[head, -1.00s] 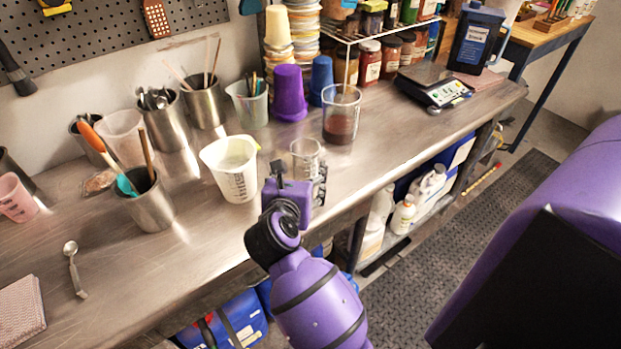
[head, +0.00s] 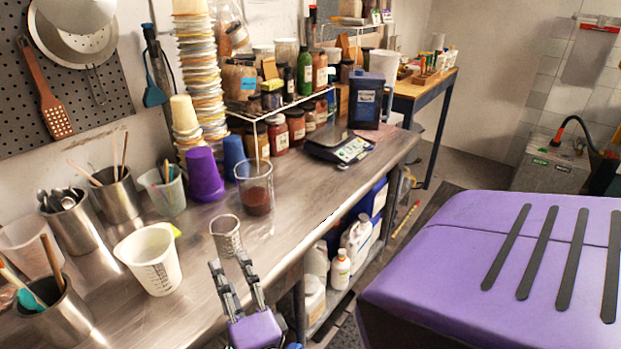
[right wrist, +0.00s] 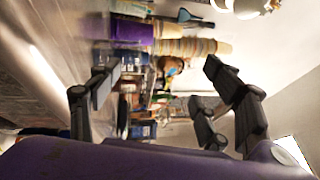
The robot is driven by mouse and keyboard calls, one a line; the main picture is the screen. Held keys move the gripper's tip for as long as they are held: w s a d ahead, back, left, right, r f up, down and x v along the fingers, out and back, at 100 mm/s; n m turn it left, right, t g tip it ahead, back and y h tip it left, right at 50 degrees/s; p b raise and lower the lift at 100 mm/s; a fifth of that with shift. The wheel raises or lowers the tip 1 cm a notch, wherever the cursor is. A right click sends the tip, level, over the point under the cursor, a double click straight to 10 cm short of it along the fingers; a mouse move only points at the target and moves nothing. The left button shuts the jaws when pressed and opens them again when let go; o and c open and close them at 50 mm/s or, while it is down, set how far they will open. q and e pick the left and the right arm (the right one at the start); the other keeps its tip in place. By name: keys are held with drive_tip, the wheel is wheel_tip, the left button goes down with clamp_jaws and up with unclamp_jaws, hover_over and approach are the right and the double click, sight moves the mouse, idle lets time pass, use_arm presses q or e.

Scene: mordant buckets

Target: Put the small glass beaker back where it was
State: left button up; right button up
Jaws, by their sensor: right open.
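The small glass beaker (head: 226,238) stands upright on the steel bench (head: 330,186), near its front edge. It is between a white measuring jug (head: 152,262) and a larger beaker (head: 254,188) with dark red liquid. My right gripper (head: 229,264) is open and empty, just in front of the small beaker. Its fingertips come close to the beaker's base in the head view; I cannot tell the exact gap. In the right wrist view my right gripper (right wrist: 160,95) shows its fingers wide apart with nothing held. My left gripper is not in view.
Purple (head: 205,175) and blue (head: 233,153) cups stand behind the beakers. Steel tool pots (head: 76,225) stand at left. A scale (head: 340,148) is farther along the bench. Bare bench lies right of the small beaker.

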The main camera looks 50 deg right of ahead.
drive_tip(key=s+a+f+n+g+y, duration=0.25)
drive_tip(key=s+f+n+y, duration=0.2)
drive_tip(key=f+n, duration=0.35)
drive_tip(key=s+a+f+n+g+y, duration=0.2)
drive_tip(key=s+a+f+n+y, duration=0.15)
drive_tip(key=s+f+n, duration=0.35)
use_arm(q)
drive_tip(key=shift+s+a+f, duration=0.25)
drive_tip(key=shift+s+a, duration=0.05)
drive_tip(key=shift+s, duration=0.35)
use_arm(e)
drive_tip(key=s+d+f+n+g+h, duration=0.1)
drive_tip(key=s+f+n+g, duration=0.5)
drive_tip(key=s+f, duration=0.7)
drive_tip(key=shift+s+d+f+n, duration=0.2)
drive_tip(key=shift+d+f+n, duration=0.35)
drive_tip(key=shift+d+n, duration=0.5)
drive_tip(key=shift+a, duration=0.2)
